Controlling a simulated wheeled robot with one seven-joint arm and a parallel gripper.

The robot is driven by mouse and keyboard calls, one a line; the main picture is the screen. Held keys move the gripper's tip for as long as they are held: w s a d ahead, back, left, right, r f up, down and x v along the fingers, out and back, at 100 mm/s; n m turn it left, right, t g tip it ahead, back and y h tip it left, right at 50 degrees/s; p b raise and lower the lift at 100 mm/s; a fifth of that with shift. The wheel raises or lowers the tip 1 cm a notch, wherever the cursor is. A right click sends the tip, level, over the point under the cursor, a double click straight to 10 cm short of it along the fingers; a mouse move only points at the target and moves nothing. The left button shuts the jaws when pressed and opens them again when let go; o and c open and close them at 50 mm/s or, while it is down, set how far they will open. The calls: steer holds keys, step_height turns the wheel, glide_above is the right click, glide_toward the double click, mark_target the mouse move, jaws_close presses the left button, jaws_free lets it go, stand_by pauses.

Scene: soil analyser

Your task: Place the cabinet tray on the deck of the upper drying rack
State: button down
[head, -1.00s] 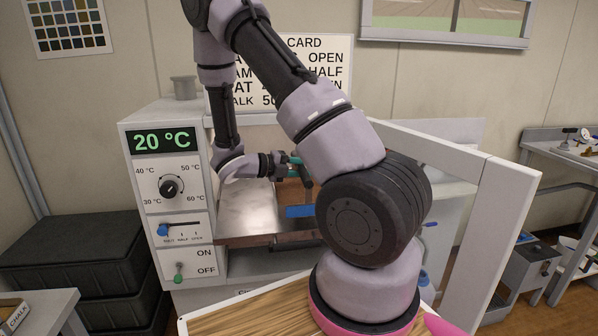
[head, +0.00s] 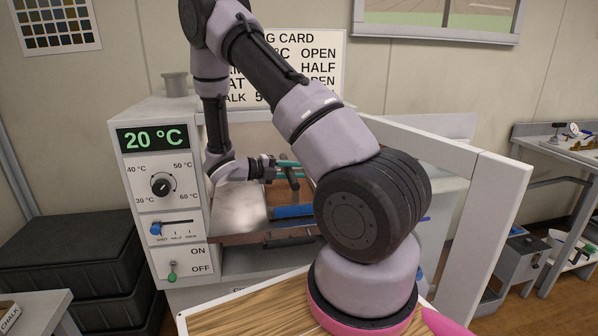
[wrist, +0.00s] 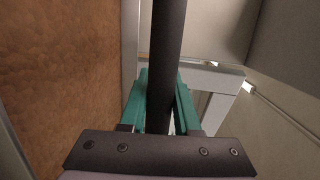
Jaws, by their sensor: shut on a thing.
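My gripper (head: 288,168), with teal fingers, is inside the open drying cabinet in the head view. In the wrist view the fingers (wrist: 160,102) are closed on a dark bar (wrist: 167,50), seemingly the cabinet tray's handle. The tray's brown, soil-like fill (wrist: 60,80) covers the left of that view. In the head view only a small brown part of the tray (head: 279,193) shows beneath the gripper, above a blue strip (head: 292,211). A shiny metal deck (head: 238,208), apparently the upper rack's, lies to the left. Whether the tray touches it cannot be told.
The cabinet's control panel (head: 162,190) reads 20 °C and stands left of the opening. The cabinet's white open door frame (head: 487,225) is at right. A wooden-topped surface (head: 250,309) is in front. Black crates (head: 70,250) stand at left. My arm hides much of the interior.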

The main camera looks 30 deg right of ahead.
steer(key=c, duration=0.6)
jaws_free()
steer(key=shift+f, duration=0.1)
steer(key=v, duration=1.2)
steer(key=shift+s, duration=0.1)
